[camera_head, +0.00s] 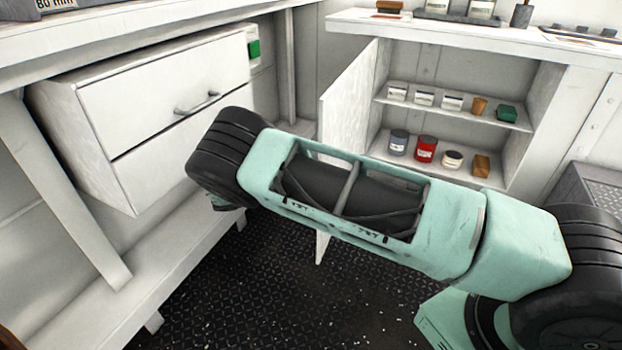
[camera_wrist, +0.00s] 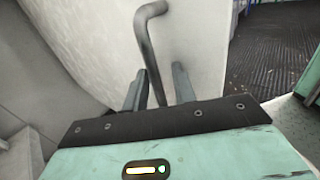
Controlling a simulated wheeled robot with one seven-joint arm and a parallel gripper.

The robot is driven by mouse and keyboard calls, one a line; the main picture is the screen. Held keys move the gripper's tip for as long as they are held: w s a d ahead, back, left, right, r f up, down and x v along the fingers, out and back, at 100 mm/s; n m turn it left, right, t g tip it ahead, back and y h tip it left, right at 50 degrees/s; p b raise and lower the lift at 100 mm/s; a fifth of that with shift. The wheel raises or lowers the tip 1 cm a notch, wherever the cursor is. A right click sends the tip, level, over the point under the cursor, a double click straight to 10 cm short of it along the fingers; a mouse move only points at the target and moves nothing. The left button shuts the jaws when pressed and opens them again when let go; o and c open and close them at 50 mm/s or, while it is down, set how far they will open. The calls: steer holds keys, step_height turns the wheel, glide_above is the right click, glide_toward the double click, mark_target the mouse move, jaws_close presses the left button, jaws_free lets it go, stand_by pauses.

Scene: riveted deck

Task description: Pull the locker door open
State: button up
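The locker (camera_head: 545,95) stands at the right of the head view with its white door (camera_head: 345,105) swung well out, its hinge at the left, and the shelves exposed. My arm covers much of the door's lower part there, and neither my gripper nor the handle shows in that view. In the wrist view the pale door panel (camera_wrist: 95,45) carries a dark grey bent bar handle (camera_wrist: 147,45). My gripper (camera_wrist: 159,85) is open, with one finger on each side of the handle. A gap shows between the bar and the right finger; contact at the left finger is unclear.
Locker shelves hold small boxes, a red can (camera_head: 426,149) and other items. A white drawer unit (camera_head: 165,90) under a workbench stands at the left. Dark riveted floor (camera_head: 290,295) lies clear below my arm. A grey chest (camera_head: 597,190) is at the right.

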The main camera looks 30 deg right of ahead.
steer(key=shift+d, duration=0.15)
steer(key=shift+w, duration=0.1)
steer(key=v, duration=0.7)
steer(key=shift+a, duration=0.3)
